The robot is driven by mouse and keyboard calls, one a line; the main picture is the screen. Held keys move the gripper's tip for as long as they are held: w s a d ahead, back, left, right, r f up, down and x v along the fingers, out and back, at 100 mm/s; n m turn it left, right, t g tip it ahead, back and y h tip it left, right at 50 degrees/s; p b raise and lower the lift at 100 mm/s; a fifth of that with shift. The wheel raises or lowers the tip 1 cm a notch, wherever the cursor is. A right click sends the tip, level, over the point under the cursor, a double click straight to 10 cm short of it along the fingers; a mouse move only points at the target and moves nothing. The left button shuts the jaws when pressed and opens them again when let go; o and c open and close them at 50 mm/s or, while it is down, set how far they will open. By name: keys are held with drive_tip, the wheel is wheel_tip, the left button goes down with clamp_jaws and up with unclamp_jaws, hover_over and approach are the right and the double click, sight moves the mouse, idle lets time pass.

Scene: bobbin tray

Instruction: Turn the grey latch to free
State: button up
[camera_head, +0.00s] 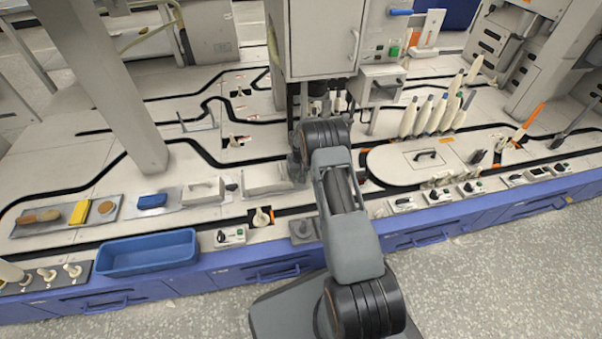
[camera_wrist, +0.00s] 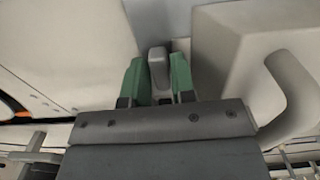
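In the wrist view the two green fingers of my gripper (camera_wrist: 158,78) stand on either side of a small grey latch (camera_wrist: 157,62). The latch fills nearly all the space between the fingertips, and the fingers look closed on its sides. Its upper end shows as a rounded grey block, and its lower part runs down between the fingers. Which way the latch is turned cannot be told. In the head view my arm covers the gripper and the latch, below the white cabinet (camera_head: 322,40).
In the wrist view a pale box with a curved handle (camera_wrist: 290,85) stands close on the right, and a pale panel (camera_wrist: 65,45) on the left. In the head view a blue tray (camera_head: 147,254) and several white bobbins (camera_head: 423,117) stand on the worktop.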

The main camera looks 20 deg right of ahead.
drive_tip(key=o, duration=0.3)
drive_tip(key=shift+w, duration=0.1)
drive_tip(key=shift+r, duration=0.15)
wheel_tip(320, 180, up, 14)
drive_tip(key=p, duration=0.5)
drive_tip(key=shift+f, duration=0.2)
drive_tip(key=s+a+r+t+p, duration=0.1)
drive_tip(key=s+a+r+p, duration=0.3)
drive_tip(key=r, duration=0.7)
drive_tip(key=s+r+p, duration=0.2)
drive_tip(key=r+p, duration=0.4)
drive_tip(key=r, duration=0.5)
drive_tip(key=s+a+r+t+p, duration=0.1)
drive_tip(key=s+a+r+p, duration=0.3)
drive_tip(key=r, duration=0.7)
drive_tip(key=s+a+r+p, duration=0.1)
drive_tip(key=s+r+p, duration=0.5)
drive_tip(key=r, duration=0.1)
drive_tip(key=s+a+r+n+t+p, duration=0.1)
drive_tip(key=s+a+r+p, duration=0.1)
drive_tip(key=s+r+p, duration=0.4)
drive_tip(key=s+a+r+n+p, duration=0.1)
drive_tip(key=s+r+p, duration=0.4)
drive_tip(key=s+r, duration=0.3)
drive_tip(key=shift+a+r+t+p, duration=0.2)
drive_tip(key=shift+r+t+p, duration=0.15)
drive_tip(key=shift+r, duration=0.2)
